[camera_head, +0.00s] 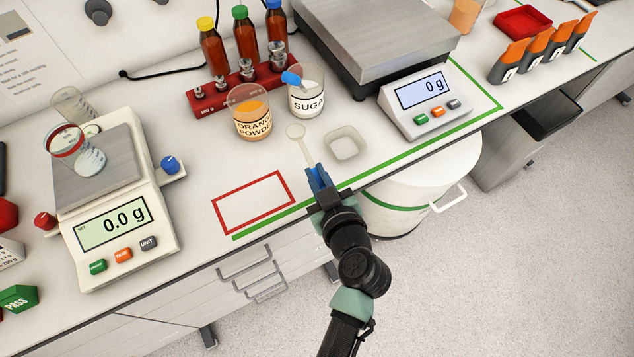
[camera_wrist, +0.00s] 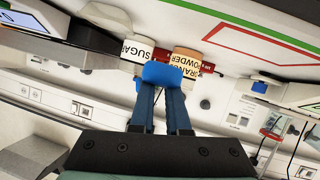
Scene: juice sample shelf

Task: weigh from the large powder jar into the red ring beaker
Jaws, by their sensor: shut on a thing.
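The orange powder jar (camera_head: 250,118) stands in front of the weight rack, with the sugar jar (camera_head: 306,100) to its right; a blue-handled scoop stands in the sugar. The red ring beaker (camera_head: 88,160) is clear glass and stands on the pan of the left scale (camera_head: 115,225), which reads 0.0 g. My gripper (camera_head: 318,178) is shut on a scoop (camera_head: 296,132) by its blue handle (camera_wrist: 162,75). The scoop's pale bowl points toward the jars, in front of them and apart from both. Whether the bowl holds powder cannot be told.
A pale square dish (camera_head: 346,144) lies right of the scoop. A larger scale (camera_head: 425,100) reading 0 g stands behind right. Bottles (camera_head: 212,45) stand behind the red weight rack (camera_head: 210,98). The red-outlined rectangle (camera_head: 253,203) is empty.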

